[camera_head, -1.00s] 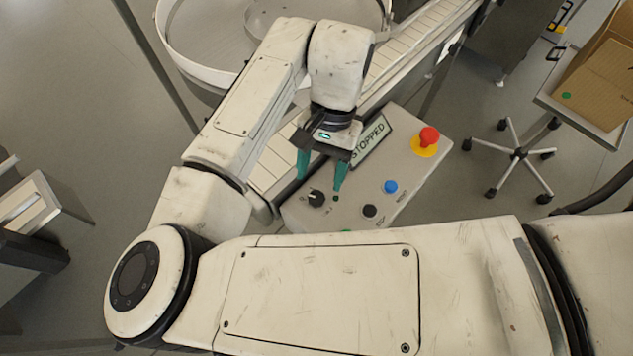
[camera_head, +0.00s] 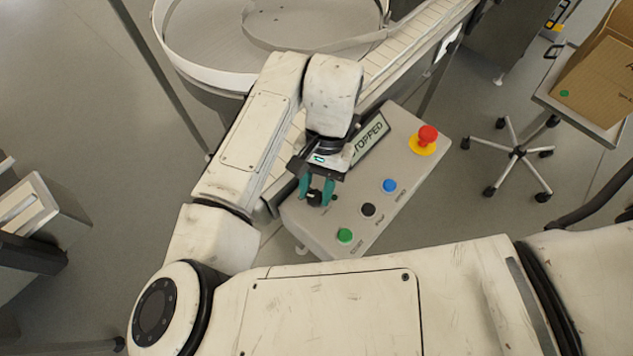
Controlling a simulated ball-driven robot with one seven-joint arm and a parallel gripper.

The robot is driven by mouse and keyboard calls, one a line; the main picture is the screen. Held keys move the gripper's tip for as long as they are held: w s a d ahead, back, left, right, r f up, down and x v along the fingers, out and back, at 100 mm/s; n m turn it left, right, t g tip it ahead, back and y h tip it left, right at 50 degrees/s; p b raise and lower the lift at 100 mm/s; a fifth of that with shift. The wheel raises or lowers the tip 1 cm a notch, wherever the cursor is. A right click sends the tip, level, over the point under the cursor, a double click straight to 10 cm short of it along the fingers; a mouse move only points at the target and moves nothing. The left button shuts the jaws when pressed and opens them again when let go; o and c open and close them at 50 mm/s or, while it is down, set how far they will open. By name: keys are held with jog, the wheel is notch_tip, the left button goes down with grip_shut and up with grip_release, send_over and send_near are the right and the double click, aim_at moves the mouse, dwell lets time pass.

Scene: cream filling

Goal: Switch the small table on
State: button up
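The grey control panel (camera_head: 345,215) has a display (camera_head: 369,141) whose visible letters read "TOPPED"; my gripper covers its left end. A black rotary knob (camera_head: 315,198) sits at the panel's left part. My gripper (camera_head: 316,193) points down over it, with one teal finger on each side. The fingers are close together and appear shut on the knob, though the contact is partly hidden. A green button (camera_head: 345,236), a black button (camera_head: 368,210) and a blue button (camera_head: 389,186) sit in a slanting row to the right.
A red mushroom button (camera_head: 428,135) on a yellow base is at the panel's upper right. A slatted conveyor (camera_head: 415,40) runs behind the panel beside a large round bowl (camera_head: 200,70). A cardboard box (camera_head: 600,85) stands on a stand at the right.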

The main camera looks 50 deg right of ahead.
jog(key=c, duration=0.5)
